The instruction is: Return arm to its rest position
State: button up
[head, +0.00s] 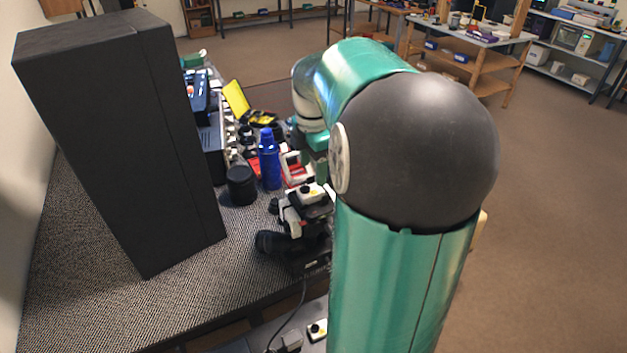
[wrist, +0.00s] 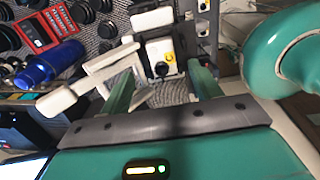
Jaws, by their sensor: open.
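My gripper (wrist: 160,75) shows in the wrist view with its two green fingers spread apart. I see nothing held between them. Beyond the gap is a white device with a yellow panel and a black knob (wrist: 161,58), with a pale white part to its left. I cannot tell how far the fingertips are from these things. In the head view my green arm (head: 400,270) rises at the front, bends at a dark round joint and reaches over the bench's right side. My gripper is hidden there behind the arm.
A tall black box (head: 110,140) stands on the patterned bench (head: 90,290). A blue bottle (head: 268,160), a black cylinder (head: 241,186) and a white-and-black device (head: 305,210) crowd the bench beside my arm. Open floor (head: 550,200) lies to the right.

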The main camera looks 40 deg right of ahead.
notch_tip(320, 180, up, 8)
jog(key=shift+r, duration=0.15)
